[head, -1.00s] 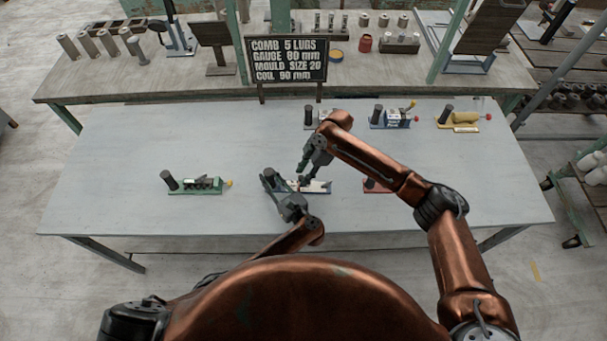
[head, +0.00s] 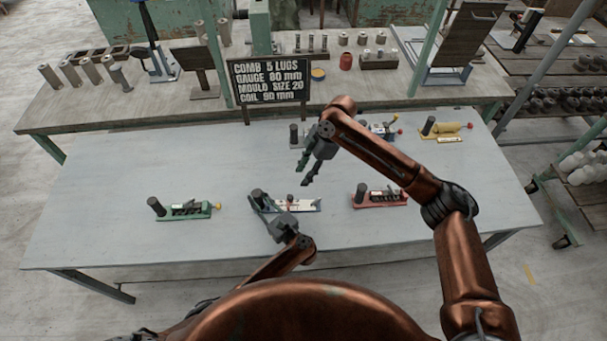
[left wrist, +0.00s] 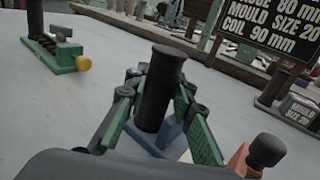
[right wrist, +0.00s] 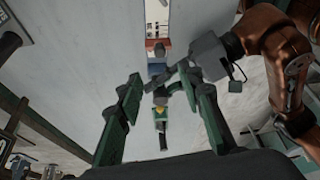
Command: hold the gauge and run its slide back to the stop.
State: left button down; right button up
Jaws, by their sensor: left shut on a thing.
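The gauge (head: 305,206) lies on the near middle of the grey table, with a pale plate, a blue base end and an upright black post. My left gripper (head: 268,204) is shut on that black post (left wrist: 160,90), with green finger pads either side in the left wrist view. A red block with a dark knob (left wrist: 265,150), perhaps the slide, shows to the right of the post. My right gripper (head: 306,180) is open and empty, above and apart from the gauge; its spread fingers show in the right wrist view (right wrist: 165,90). The slide's exact position is too small to read.
A green fixture (head: 185,210) stands left of the gauge and a red fixture (head: 380,198) right. A yellow fixture (head: 445,130) and others stand at the back right. A dark sign (head: 270,82) reads "GAUGE 80 mm".

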jog(key=n+t+h, duration=0.1)
jog(key=n+h, duration=0.3)
jog(key=n, duration=0.2)
send_near(290, 196)
jog(key=f, duration=0.8)
jog(key=shift+s+a+f, duration=0.1)
jog(key=shift+s+f, duration=0.1)
jog(key=shift+f, duration=0.2)
jog(key=shift+c, duration=0.4)
grip_shut()
